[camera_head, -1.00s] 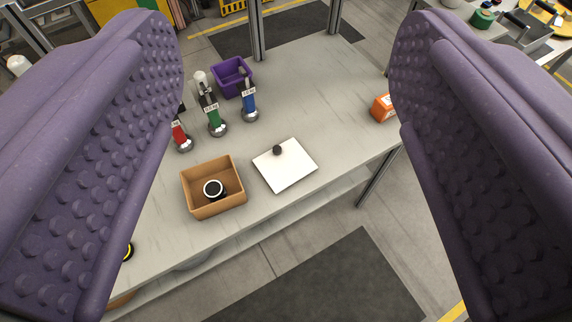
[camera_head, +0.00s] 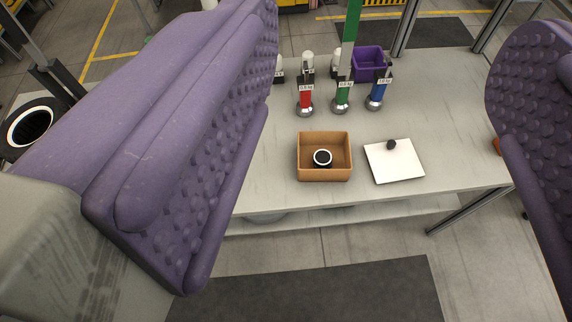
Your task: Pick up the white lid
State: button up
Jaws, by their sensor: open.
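The white lid (camera_head: 396,163) is a flat white square with a small dark knob (camera_head: 391,144) near its far edge. It lies on the grey table (camera_head: 460,130), just right of an open brown box (camera_head: 325,140). My gripper (camera_head: 375,185) is open, its two purple studded fingers wide apart at the left and right of the view. Nothing is between the fingers close up; the lid shows well beyond them, apart from both.
Red (camera_head: 305,98), green (camera_head: 343,94) and blue (camera_head: 377,92) handled tools stand behind, near a purple bin (camera_head: 368,62). The table's front edge is near the lid. A dark mat (camera_head: 320,290) lies on the floor.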

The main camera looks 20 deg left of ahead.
aim_at(392, 160)
jog(key=z, duration=0.45)
jog(key=i+l+u, duration=0.1)
jog(key=i, duration=0.3)
jog(key=i+l+u, duration=0.1)
jog(key=i, duration=0.35)
jog(key=i+l+u, duration=0.1)
jog(key=i, duration=0.3)
jog(key=i+l+u, duration=0.1)
jog(key=i+l, duration=0.2)
jog(key=i, duration=0.1)
